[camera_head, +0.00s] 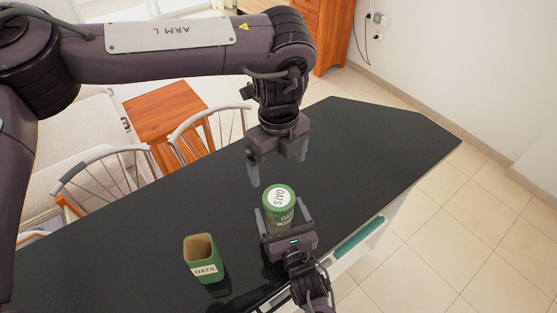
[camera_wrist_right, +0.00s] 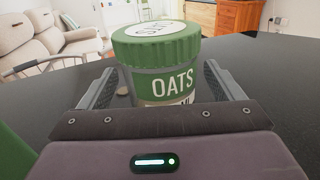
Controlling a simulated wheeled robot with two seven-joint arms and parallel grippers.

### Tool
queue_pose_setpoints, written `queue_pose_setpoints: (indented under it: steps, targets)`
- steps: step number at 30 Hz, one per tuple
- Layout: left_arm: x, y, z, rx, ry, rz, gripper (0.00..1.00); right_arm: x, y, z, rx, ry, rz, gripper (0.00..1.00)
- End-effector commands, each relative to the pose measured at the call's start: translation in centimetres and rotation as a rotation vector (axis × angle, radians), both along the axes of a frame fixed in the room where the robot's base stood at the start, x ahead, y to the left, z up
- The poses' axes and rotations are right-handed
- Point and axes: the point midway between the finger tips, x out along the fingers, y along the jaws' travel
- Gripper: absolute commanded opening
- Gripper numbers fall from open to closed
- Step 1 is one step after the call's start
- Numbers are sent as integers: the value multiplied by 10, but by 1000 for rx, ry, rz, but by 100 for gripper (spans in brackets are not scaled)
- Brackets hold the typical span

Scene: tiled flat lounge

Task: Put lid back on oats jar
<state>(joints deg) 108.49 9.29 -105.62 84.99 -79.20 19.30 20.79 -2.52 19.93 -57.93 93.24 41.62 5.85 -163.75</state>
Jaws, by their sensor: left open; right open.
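The oats jar (camera_head: 282,221) stands upright on the dark counter, with a green band lettered OATS that also shows in the right wrist view (camera_wrist_right: 168,82). The green lid (camera_head: 279,196) with a white OATS disc lies on top of the jar; it also shows in the right wrist view (camera_wrist_right: 157,46). I cannot tell if it is fully seated. My right gripper (camera_head: 283,215) is open, with its fingers on either side of the jar. My left gripper (camera_head: 278,165) is open and empty above and behind the jar, apart from the lid.
An open green container (camera_head: 203,259) labelled OATS stands on the counter (camera_head: 345,150) left of the jar. The counter's right part is clear. Chairs (camera_head: 190,140) and a wooden side table (camera_head: 165,108) stand beyond the far edge. A green-handled item (camera_head: 358,240) is at the near edge.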

Motion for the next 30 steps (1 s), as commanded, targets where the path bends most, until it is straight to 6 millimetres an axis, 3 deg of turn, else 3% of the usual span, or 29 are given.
queue_pose_setpoints:
  steps: [3,10,30]
  targets:
    - [0,0,-7,0,0,0,94,-23,-7,-3,-1,3,2,87]
    - [0,0,-12,0,0,0,94,-48,-16,-2,-2,2,0,87]
    - [0,0,-11,0,0,0,94,-51,-16,0,0,0,0,87]
